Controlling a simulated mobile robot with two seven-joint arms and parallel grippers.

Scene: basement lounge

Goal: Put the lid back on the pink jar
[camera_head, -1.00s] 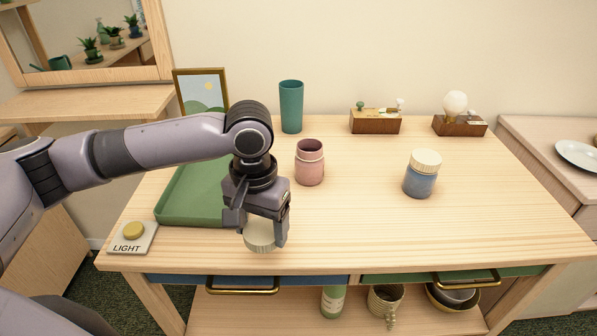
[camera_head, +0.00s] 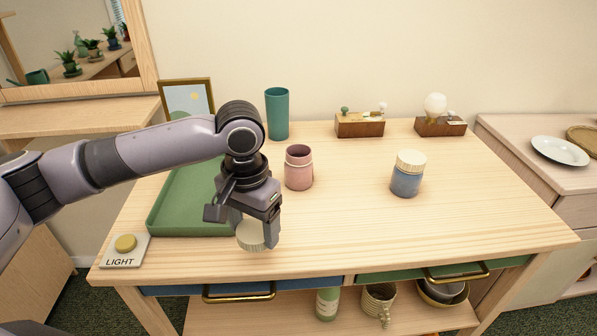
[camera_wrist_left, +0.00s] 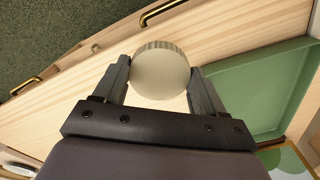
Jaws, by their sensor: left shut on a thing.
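The pink jar (camera_head: 299,168) stands upright and open on the wooden table, without a lid on it. My left gripper (camera_head: 256,236) is shut on a round cream lid (camera_head: 251,234) near the table's front edge, in front of and to the left of the jar. In the left wrist view the lid (camera_wrist_left: 160,72) sits between the two fingers (camera_wrist_left: 160,85). My arm covers part of the table behind it. My right gripper is not in view.
A green tray (camera_head: 165,215) lies at the left, by a light switch (camera_head: 125,250). A blue jar with a cream lid (camera_head: 407,174) stands to the right. A teal cup (camera_head: 277,113) and wooden boxes (camera_head: 360,125) stand behind. The right front of the table is clear.

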